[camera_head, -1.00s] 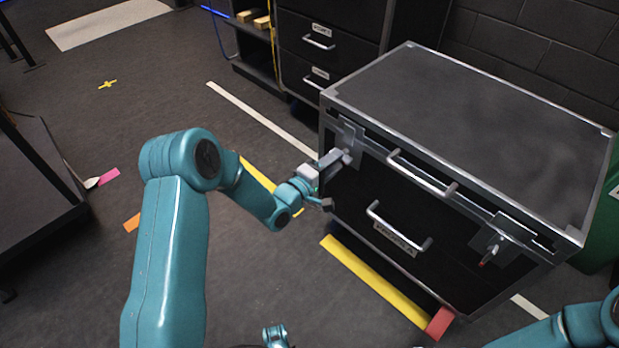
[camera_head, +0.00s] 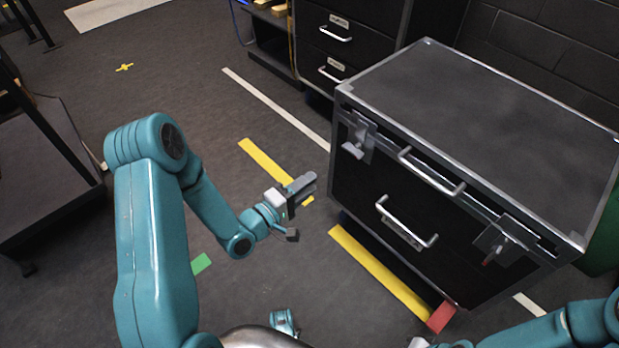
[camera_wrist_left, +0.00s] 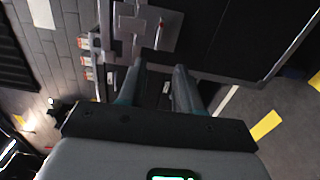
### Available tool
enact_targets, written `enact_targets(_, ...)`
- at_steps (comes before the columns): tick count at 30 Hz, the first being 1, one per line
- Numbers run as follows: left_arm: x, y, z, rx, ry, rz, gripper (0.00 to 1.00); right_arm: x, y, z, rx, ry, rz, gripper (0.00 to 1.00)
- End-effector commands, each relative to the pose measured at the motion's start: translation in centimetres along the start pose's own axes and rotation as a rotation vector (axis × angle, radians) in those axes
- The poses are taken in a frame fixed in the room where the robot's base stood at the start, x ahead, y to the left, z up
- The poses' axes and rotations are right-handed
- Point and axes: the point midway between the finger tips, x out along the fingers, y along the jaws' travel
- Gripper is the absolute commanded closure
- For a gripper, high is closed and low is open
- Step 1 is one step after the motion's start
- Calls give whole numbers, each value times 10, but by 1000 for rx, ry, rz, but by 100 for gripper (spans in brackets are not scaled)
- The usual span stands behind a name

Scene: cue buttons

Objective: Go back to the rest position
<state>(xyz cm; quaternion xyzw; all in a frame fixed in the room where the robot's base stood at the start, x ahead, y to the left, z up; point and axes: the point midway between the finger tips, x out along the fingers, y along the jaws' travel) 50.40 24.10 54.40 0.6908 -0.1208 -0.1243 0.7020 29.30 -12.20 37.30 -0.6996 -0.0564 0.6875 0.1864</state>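My left gripper (camera_head: 303,187) is in front of the left side of the black case, apart from it, with floor behind it in the head view. In the left wrist view its two fingers (camera_wrist_left: 158,78) stand apart with nothing held between them. The black case (camera_head: 480,115) has metal edges, a left latch (camera_head: 357,140) and a right latch (camera_head: 497,240). The left latch also shows in the left wrist view (camera_wrist_left: 160,28), beyond the fingers. My right arm (camera_head: 560,328) is at the lower right; its gripper end is mostly cut off by the bottom edge.
The case has an upper handle (camera_head: 430,172) and a front handle (camera_head: 405,222). Yellow tape (camera_head: 380,273) and a red patch (camera_head: 441,317) lie on the floor before it. A drawer cabinet (camera_head: 345,40) stands behind and a dark platform (camera_head: 40,180) at left. Open floor lies between.

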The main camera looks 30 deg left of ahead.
Motion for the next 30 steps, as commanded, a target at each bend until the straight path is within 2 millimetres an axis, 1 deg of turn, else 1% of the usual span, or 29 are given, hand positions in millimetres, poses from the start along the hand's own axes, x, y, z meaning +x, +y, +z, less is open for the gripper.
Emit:
enact_targets(6, 1, 0, 0, 0, -1, 0, 66, 0, 0, 0, 0, 0, 0, 100)
enact_targets(8, 4, 2, 5, 1, -14, 4, 66, 0, 0, 0, 0, 0, 0, 100)
enact_targets(11, 16, 7, 32, -1, -77, 16, 66, 0, 0, 0, 1, 0, 0, 100)
enact_targets(12, 22, 7, 51, -13, -111, 9, 66, 0, 0, 0, 1, 0, 0, 100)
enact_targets(13, 26, 2, 67, -25, -127, -25, 66, 0, 0, 0, 1, 0, 0, 100)
enact_targets(14, 28, -10, 82, -21, -137, -91, 66, 0, 0, 0, 1, 0, 0, 100)
enact_targets(15, 26, -31, 97, 21, -148, -201, 66, 0, 0, 0, 1, 0, 0, 100)
enact_targets(16, 22, -48, 108, 66, -161, -290, 66, 0, 0, 0, 1, 0, 0, 100)
enact_targets(17, 15, -65, 117, 116, -179, -379, 66, 0, 0, 0, 1, 0, 0, 100)
enact_targets(18, 3, -86, 127, 184, -211, -493, 66, 0, 0, 0, 1, 0, 0, 100)
enact_targets(20, -20, -113, 139, 278, -275, -652, 66, 0, 0, 0, 1, 0, 0, 100)
enact_targets(21, -38, -128, 147, 333, -327, -748, 66, 0, 0, 0, 0, 0, 0, 100)
enact_targets(22, -51, -138, 151, 370, -370, -814, 66, 0, 0, 0, 0, 0, 0, 100)
enact_targets(23, -65, -146, 155, 403, -414, -876, 66, 0, 0, 0, 0, 0, 0, 100)
enact_targets(24, -84, -156, 160, 440, -479, -952, 66, 0, 0, 0, 0, 0, 0, 100)
enact_targets(27, -126, -170, 169, 505, -643, -1091, 66, 0, 0, 0, 0, 0, 0, 100)
enact_targets(30, -155, -174, 179, 568, -820, -1149, 66, 0, 0, 0, 0, 0, 0, 100)
